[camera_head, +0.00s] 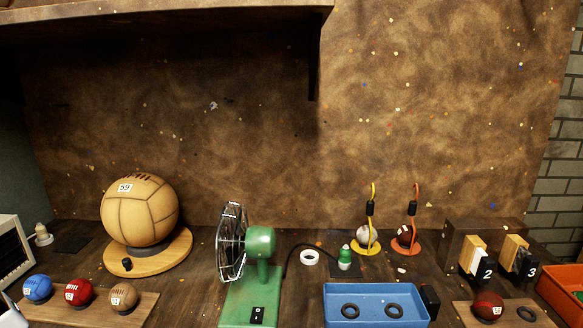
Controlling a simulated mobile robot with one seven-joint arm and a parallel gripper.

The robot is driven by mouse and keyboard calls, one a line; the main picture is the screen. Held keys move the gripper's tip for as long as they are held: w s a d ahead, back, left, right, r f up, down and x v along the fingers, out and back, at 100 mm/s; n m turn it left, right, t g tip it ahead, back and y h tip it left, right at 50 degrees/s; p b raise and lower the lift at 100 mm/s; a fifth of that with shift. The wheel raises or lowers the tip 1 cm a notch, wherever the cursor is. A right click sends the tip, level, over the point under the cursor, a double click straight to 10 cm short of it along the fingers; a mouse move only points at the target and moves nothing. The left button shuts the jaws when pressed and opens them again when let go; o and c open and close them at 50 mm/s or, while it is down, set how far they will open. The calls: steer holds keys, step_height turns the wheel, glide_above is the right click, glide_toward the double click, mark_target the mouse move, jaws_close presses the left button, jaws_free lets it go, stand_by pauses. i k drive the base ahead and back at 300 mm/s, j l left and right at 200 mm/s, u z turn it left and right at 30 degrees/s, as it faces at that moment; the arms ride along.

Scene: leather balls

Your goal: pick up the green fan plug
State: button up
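The green fan (262,250) stands at the centre front of the bench, with a wire cage facing left and a green base with a black switch. A dark cable (296,252) arches from behind the fan to the right. The green fan plug (345,262) appears to be the small upright green piece with a whitish top, on a dark flat pad behind the blue tray. The cable's far end is too small to make out clearly. My gripper is not in view.
A blue tray (377,291) with dark rings lies in front of the plug. Yellow (368,248) and orange (412,245) hooked stands rise to the right. A large tan ball (140,212) stands left. A shelf (160,18) overhangs upper left.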

mark_target(344, 260)
steer(key=l, duration=2.05)
steer(key=i+u, duration=0.05)
